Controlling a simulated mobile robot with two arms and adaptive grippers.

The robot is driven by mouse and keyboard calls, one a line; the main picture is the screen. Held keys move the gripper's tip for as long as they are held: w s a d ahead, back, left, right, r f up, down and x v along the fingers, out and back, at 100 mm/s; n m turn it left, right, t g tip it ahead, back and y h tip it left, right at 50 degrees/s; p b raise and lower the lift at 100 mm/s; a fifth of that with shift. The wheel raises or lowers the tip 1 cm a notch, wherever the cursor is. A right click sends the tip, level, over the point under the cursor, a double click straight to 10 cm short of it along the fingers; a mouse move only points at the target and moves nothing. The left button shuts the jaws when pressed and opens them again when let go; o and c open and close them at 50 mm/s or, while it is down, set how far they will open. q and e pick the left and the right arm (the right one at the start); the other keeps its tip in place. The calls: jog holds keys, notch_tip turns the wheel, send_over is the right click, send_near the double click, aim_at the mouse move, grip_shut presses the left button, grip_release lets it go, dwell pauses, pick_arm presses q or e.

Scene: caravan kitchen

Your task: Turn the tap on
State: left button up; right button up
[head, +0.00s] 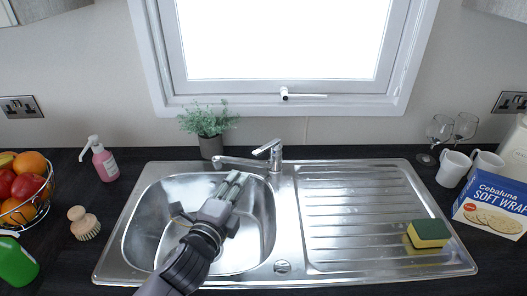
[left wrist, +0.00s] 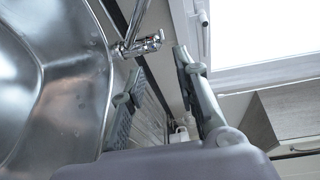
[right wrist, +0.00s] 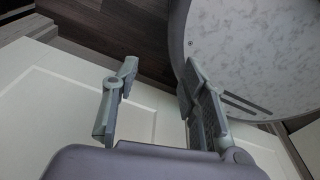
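The chrome tap (head: 275,158) stands at the back edge of the steel sink (head: 128,240), its spout pointing left over the bowl. No water shows under the spout. My left gripper (head: 235,180) is over the bowl, in front of and a little left of the tap body, apart from it. In the left wrist view the tap (left wrist: 140,46) shows just beyond the fingertips, which are apart and empty. My right gripper (right wrist: 160,66) shows only in the right wrist view, open and empty.
A potted plant (head: 207,125) stands behind the spout. A pink soap bottle (head: 104,163), a brush (head: 83,223) and a fruit basket (head: 30,195) are left of the sink. A sponge (head: 428,234) lies on the drainer (head: 350,205), with mugs (head: 453,167) and a box (head: 493,205) to the right.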

pick_arm(q)
jog(key=w, duration=0.2)
jog(key=p, duration=0.1)
send_near(260, 149)
jog(key=x, duration=0.5)
jog(key=shift+w+f, duration=0.2)
jog(key=x, duration=0.3)
jog(key=shift+w+d+p, duration=0.1)
jog(key=shift+w+p, duration=0.15)
jog(key=shift+p, duration=0.05)
jog(key=shift+w+d+f, duration=0.1)
jog(key=shift+w+d, duration=0.15)
jog(key=shift+w, duration=0.3)
pick_arm(e)
jog(key=shift+s+a+r, duration=0.15)
jog(key=shift+s+r, duration=0.3)
jog(key=shift+s, duration=0.25)
jog(key=shift+s+a+r, duration=0.15)
jog(key=shift+s+r, duration=0.25)
jog(key=shift+s, duration=0.25)
pick_arm(q)
grip_shut()
pick_arm(e)
jog(key=shift+a, duration=0.1)
jog(key=shift+w+a, duration=0.1)
jog(key=shift+a, duration=0.05)
